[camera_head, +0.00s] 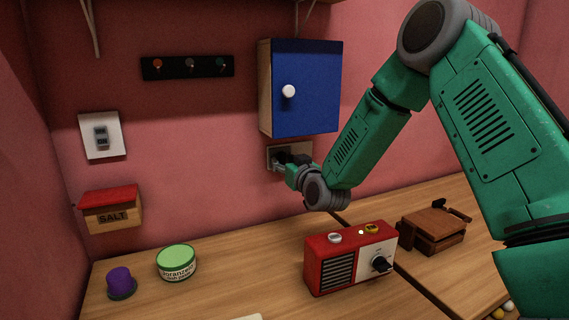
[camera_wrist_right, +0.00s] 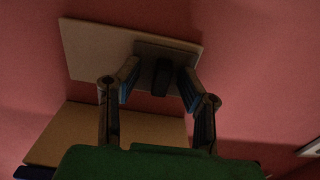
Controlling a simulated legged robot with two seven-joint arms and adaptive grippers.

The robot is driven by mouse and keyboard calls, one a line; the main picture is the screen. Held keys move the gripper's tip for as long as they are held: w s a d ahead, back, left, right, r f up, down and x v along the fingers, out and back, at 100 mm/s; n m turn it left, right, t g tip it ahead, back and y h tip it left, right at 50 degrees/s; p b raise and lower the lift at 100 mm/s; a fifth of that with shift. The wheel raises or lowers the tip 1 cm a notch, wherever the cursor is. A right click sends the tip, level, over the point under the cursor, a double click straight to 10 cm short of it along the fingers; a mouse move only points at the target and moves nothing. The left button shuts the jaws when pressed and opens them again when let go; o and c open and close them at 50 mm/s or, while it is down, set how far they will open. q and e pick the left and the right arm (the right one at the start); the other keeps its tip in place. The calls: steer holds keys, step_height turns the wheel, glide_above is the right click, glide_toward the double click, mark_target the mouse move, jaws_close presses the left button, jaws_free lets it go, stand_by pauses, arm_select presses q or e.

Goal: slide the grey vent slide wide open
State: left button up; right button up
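The vent is a pale plate (camera_head: 275,152) on the pink wall under the blue cabinet, mostly hidden by my right gripper (camera_head: 283,160) in the head view. In the right wrist view the pale plate (camera_wrist_right: 90,52) appears turned over, with the grey vent slide (camera_wrist_right: 188,56) at its right end. A dark knob (camera_wrist_right: 161,78) stands out from the slide. The fingers of my right gripper (camera_wrist_right: 160,88) are apart on both sides of the knob, with narrow gaps showing. My left gripper is not in view.
The blue-doored cabinet (camera_head: 305,95) hangs just above my right gripper. A red radio (camera_head: 330,262), a wooden box (camera_head: 432,230), a green-lidded tin (camera_head: 176,262) and a purple object (camera_head: 121,282) stand on the counter. A salt box (camera_head: 112,215) and a switch (camera_head: 101,136) are at left.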

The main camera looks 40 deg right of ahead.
steer(key=shift+a, duration=0.15)
jaws_close()
steer(key=s+d+p, duration=0.1)
steer(key=s+d, duration=0.1)
steer(key=d, duration=0.4)
steer(key=shift+d, duration=0.35)
steer(key=shift+r, duration=0.1)
